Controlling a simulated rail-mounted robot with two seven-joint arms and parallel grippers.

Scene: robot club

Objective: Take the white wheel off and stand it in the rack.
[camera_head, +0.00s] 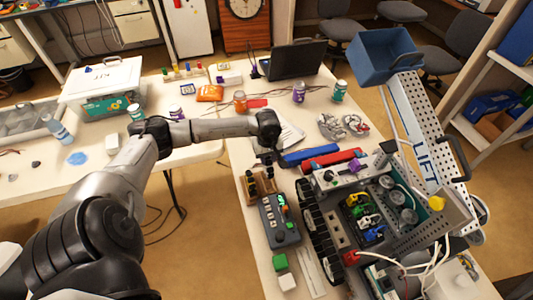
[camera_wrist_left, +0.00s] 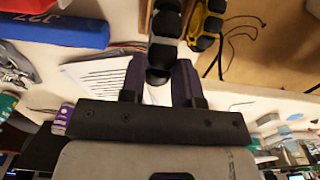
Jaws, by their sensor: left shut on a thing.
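My left gripper (camera_head: 266,158) is over the left part of the workbench, pointing down beside the small wooden rack (camera_head: 250,190). In the left wrist view, its two dark fingers (camera_wrist_left: 160,82) are shut on a wheel with black rollers and a pale hub, the white wheel (camera_wrist_left: 164,38). The wheel is seen edge-on and its lower part is partly between the fingers. A yellow wheel (camera_wrist_left: 207,22) with black rollers is close beside it. I cannot tell whether the white wheel touches the rack. My right gripper is not in view.
A grey control box (camera_head: 280,220) lies in front of the rack. The tracked robot (camera_head: 335,235) with a perforated ramp and blue bin (camera_head: 385,55) fills the right side. A blue bar (camera_head: 308,156) and a laptop (camera_head: 297,60) lie behind. Floor shows left of the bench.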

